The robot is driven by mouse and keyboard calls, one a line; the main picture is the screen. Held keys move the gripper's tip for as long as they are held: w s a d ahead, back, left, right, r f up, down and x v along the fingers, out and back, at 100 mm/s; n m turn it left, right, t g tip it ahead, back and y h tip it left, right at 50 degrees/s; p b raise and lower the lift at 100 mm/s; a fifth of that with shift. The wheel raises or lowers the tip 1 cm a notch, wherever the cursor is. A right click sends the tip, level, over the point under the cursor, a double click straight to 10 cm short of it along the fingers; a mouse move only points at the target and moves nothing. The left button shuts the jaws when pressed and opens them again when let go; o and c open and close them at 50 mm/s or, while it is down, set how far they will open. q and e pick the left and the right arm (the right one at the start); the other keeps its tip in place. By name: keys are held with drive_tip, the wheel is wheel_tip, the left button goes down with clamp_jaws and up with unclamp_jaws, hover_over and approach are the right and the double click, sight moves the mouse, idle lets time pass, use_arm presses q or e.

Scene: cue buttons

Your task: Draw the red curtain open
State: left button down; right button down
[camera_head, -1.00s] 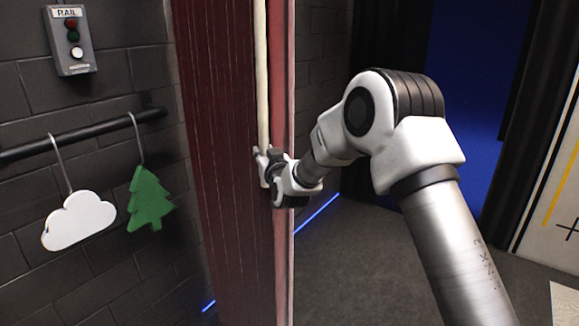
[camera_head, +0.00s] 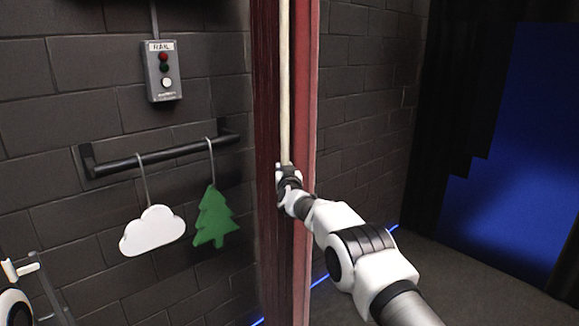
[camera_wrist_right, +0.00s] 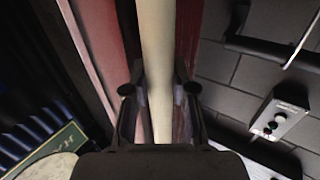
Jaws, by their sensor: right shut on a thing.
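The red curtain (camera_head: 267,130) hangs at the middle of the head view as a narrow upright band, with a paler pinkish-red edge (camera_head: 305,100) on its right. A long cream rod (camera_head: 285,80) runs down along it. My right gripper (camera_head: 288,174) is shut on the rod near its lower end. In the right wrist view the rod (camera_wrist_right: 156,50) runs between the two fingers (camera_wrist_right: 160,92), with red curtain cloth (camera_wrist_right: 100,40) behind it. The curtain's top and bottom are out of view.
A grey box marked RAIL (camera_head: 162,72) with lights and a white button is on the dark brick wall. Below it, a black bar (camera_head: 160,156) holds a white cloud (camera_head: 153,231) and a green tree (camera_head: 214,217). Blue backdrop (camera_head: 520,150) and open floor lie at right.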

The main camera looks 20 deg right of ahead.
drive_tip(key=shift+r, duration=0.2)
drive_tip(key=c, duration=1.3)
unclamp_jaws()
drive_tip(key=o, duration=0.4)
drive_tip(key=shift+w+f, duration=0.1)
drive_tip(key=shift+w, duration=0.1)
drive_tip(key=shift+w+a+f, duration=0.1)
drive_tip(key=shift+w+f, duration=0.1)
drive_tip(key=shift+w, duration=0.05)
drive_tip(key=s, duration=0.4)
drive_tip(key=s+a, duration=0.1)
drive_tip(key=s, duration=0.3)
drive_tip(key=s+a, duration=0.1)
drive_tip(key=s, duration=0.3)
drive_tip(key=shift+a, duration=0.15)
drive_tip(key=shift+w+f, duration=0.1)
drive_tip(key=shift+f, duration=0.05)
